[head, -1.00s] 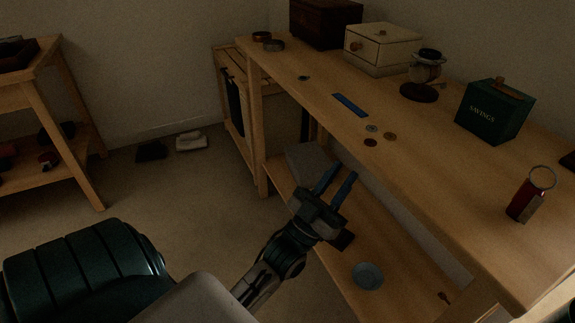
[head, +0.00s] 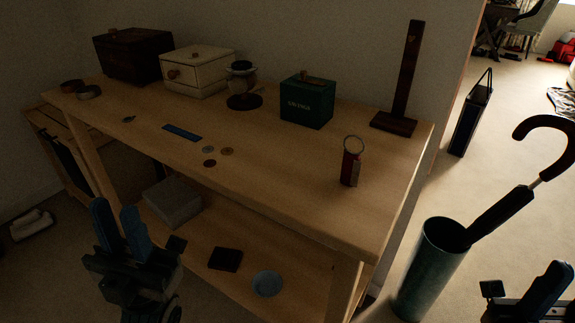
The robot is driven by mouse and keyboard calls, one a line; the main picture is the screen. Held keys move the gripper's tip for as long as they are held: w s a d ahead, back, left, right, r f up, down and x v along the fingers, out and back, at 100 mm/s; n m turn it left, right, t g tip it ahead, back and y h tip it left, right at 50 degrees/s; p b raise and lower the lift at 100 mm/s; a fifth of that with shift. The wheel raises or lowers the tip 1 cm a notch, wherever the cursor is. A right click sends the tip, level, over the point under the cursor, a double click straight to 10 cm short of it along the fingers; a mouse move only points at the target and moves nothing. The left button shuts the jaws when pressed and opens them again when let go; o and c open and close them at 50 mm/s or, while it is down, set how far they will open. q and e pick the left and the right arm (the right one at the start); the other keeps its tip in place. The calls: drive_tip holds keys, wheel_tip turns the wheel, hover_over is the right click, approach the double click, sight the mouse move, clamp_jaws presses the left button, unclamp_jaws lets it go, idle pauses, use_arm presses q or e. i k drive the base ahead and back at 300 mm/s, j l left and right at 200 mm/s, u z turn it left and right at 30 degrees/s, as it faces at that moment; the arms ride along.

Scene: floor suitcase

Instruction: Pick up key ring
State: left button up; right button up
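The key ring (head: 351,168) is a red and metal fob with a metal loop on top. It stands upright on the right part of the wooden table top, near its front edge. My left gripper (head: 118,222) is at the lower left, in front of the table and below its top. Its two blue fingers are apart with nothing between them. My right gripper (head: 530,291) shows at the lower right corner, right of the umbrella stand, partly cut off by the frame. One blue finger shows clearly, and its opening is hard to judge. Both grippers are well away from the key ring.
On the table (head: 290,200) are a green savings box (head: 306,103), coins (head: 209,150), a blue strip (head: 182,132), a cream box (head: 198,72), a dark chest (head: 133,55) and a dark wooden stand (head: 404,85). An umbrella stand (head: 431,268) with an umbrella (head: 505,205) is at right.

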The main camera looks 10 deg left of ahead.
sight(351, 163)
drive_tip(key=j+z, duration=0.15)
drive_tip(key=j, duration=0.3)
drive_tip(key=k+j+z, duration=0.15)
drive_tip(key=j, duration=0.25)
drive_tip(key=j+z, duration=0.2)
drive_tip(key=j, duration=0.2)
drive_tip(key=k+j+z, duration=0.15)
drive_tip(key=j, duration=0.25)
drive_tip(key=k+j+z, duration=0.15)
drive_tip(key=j, duration=0.25)
